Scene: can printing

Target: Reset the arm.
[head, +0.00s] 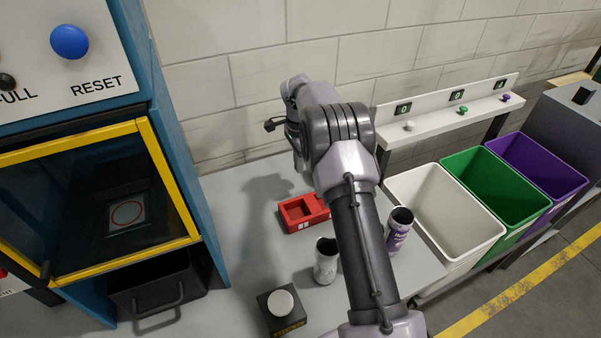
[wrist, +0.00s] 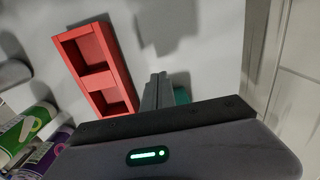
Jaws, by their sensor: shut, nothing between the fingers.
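My arm (head: 355,240) rises from the bottom of the head view and bends over the grey table near the back wall. My gripper (wrist: 165,85) shows in the wrist view with its two fingers together and nothing between them. It hangs above the table beside the red two-compartment tray (wrist: 97,70), apart from it. In the head view my arm hides most of the gripper, and the red tray (head: 290,220) lies below and partly behind the arm.
A pale can (head: 325,266) and a purple can (head: 396,238) stand on either side of my arm. A black box with a white button (head: 281,302) is in front. White (head: 440,205), green (head: 492,180) and purple (head: 540,160) bins stand right; a blue-yellow machine (head: 168,130) stands left.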

